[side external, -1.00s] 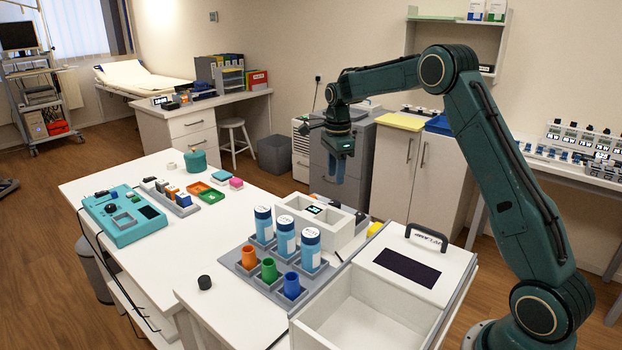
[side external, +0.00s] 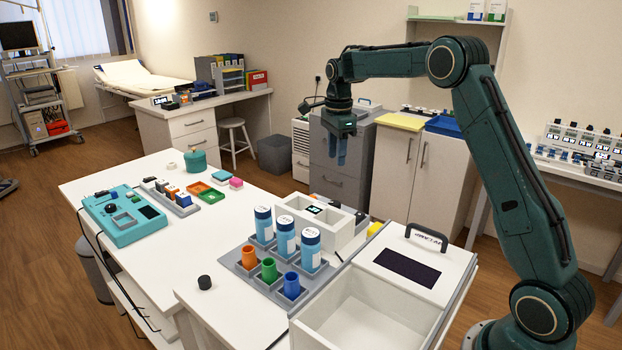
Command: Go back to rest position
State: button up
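My gripper (side external: 338,150) hangs from my teal arm in the upper middle of the side external view, pointing down. Its two blue fingers show side by side with a narrow gap between them, and nothing is held. It is in the air beyond the far right edge of the white table (side external: 130,185), in front of the grey drawer cabinet (side external: 340,182), and touches nothing that I can see.
The table bears a rack (side external: 243,270) with several blue-labelled bottles and coloured cups, a white divided box (side external: 330,240), a teal device (side external: 122,220) and a teal round container (side external: 195,160). Air around my gripper is free.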

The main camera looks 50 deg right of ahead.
jog(key=s+a+r+n+t, duration=0.1)
jog(key=s+a+r+n, duration=0.45)
jog(key=s+a, duration=0.2)
jog(key=s+a+r+n+t, duration=0.2)
jog(key=s+a+r+n, duration=0.35)
jog(key=s, duration=0.25)
jog(key=s+a+f+n+t, duration=0.1)
jog(key=s+a+f+n, duration=0.1)
jog(key=s+n, duration=0.4)
jog(key=s+a+f+n+t, duration=0.1)
jog(key=s+a+f+n, duration=0.2)
jog(key=s+n, duration=0.3)
jog(key=s+a, duration=0.1)
jog(key=s, duration=0.4)
jog(key=shift+s+a+f+n+t, duration=0.2)
jog(key=shift+s+a+n+t, duration=0.1)
jog(key=shift+n, duration=0.1)
